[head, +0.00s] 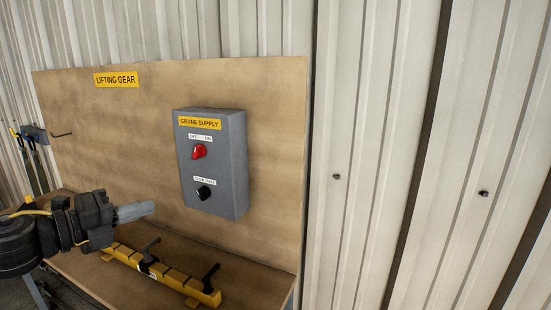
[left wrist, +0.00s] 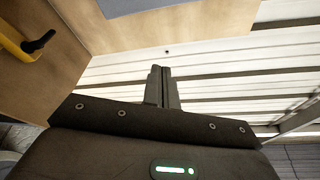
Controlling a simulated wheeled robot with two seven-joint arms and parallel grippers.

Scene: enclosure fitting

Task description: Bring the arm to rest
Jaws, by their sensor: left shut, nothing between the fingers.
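My left arm comes in from the left in the head view. Its gripper (head: 134,212) is in front of the wooden board, to the lower left of the grey crane supply box (head: 212,165) and apart from it. In the left wrist view the two fingers of this gripper (left wrist: 161,72) are together with nothing between them. The box carries a red switch (head: 199,151) and a black knob (head: 204,193). My right gripper shows in neither view.
A yellow lifting beam (head: 165,278) with black hooks lies on the bench below my left gripper; part of it shows in the left wrist view (left wrist: 12,38). The wooden board (head: 270,100) stands behind. A corrugated wall (head: 400,150) fills the right side.

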